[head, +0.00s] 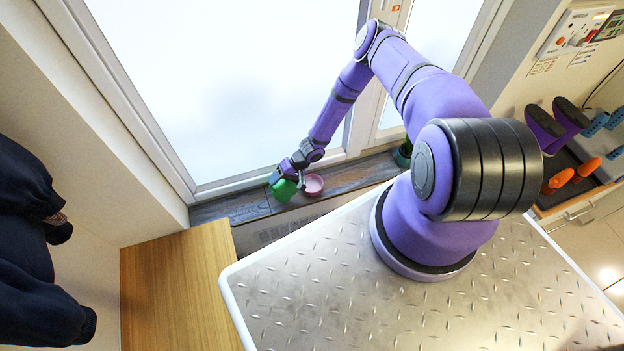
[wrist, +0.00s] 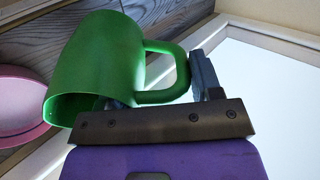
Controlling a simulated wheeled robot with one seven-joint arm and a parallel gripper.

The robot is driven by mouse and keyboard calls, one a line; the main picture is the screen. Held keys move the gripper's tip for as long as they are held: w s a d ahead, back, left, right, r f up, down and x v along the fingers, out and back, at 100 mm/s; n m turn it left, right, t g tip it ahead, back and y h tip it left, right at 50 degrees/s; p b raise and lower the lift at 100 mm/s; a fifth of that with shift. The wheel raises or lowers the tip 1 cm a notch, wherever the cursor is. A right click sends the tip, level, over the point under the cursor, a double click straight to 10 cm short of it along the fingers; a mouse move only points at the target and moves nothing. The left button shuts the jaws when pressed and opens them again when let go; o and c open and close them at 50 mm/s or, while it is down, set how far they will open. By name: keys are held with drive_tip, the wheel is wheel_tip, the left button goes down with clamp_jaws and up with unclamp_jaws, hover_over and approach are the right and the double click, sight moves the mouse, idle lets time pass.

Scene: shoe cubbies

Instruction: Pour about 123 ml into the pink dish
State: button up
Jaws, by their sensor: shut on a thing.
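A green mug (head: 284,189) is held by my gripper (head: 290,172) above the dark wooden sill. In the wrist view the green mug (wrist: 95,60) is tilted, with its rim toward the lower left and its handle between my gripper's fingers (wrist: 175,85). The pink dish (head: 314,184) sits on the sill just right of the mug in the head view. In the wrist view the pink dish (wrist: 20,105) shows at the left edge, partly cut off, close to the mug's rim. The mug's inside is mostly hidden, and no liquid stream shows.
The dark wooden sill (head: 235,208) runs below the large window (head: 230,80). A dark green pot (head: 403,155) stands farther right on it. A wooden surface (head: 175,285) is at lower left. Dark clothing (head: 30,250) hangs at far left. Shoes and orange slippers (head: 572,176) are at right.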

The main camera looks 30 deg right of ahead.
drive_tip(key=shift+a, duration=0.1)
drive_tip(key=shift+w+a+f+h+p, duration=0.1)
drive_tip(key=shift+a+f+h+p, duration=0.15)
drive_tip(key=shift+a+h, duration=0.5)
drive_tip(key=shift+w+a+f+h+p, duration=0.1)
drive_tip(key=shift+a+f+h+p, duration=0.1)
drive_tip(key=shift+a+h, duration=0.55)
drive_tip(key=shift+a+f+g+h, duration=0.4)
drive_tip(key=shift+a+h, duration=0.3)
drive_tip(key=shift+h, duration=0.1)
drive_tip(key=shift+a+f+h+p, duration=0.65)
drive_tip(key=shift+a+f+h, duration=0.05)
drive_tip(key=shift+h, duration=0.3)
drive_tip(key=shift+a+f+h+p, duration=0.6)
drive_tip(key=shift+a+f+h, duration=0.1)
drive_tip(key=shift+h, duration=0.3)
drive_tip(key=shift+w, duration=0.15)
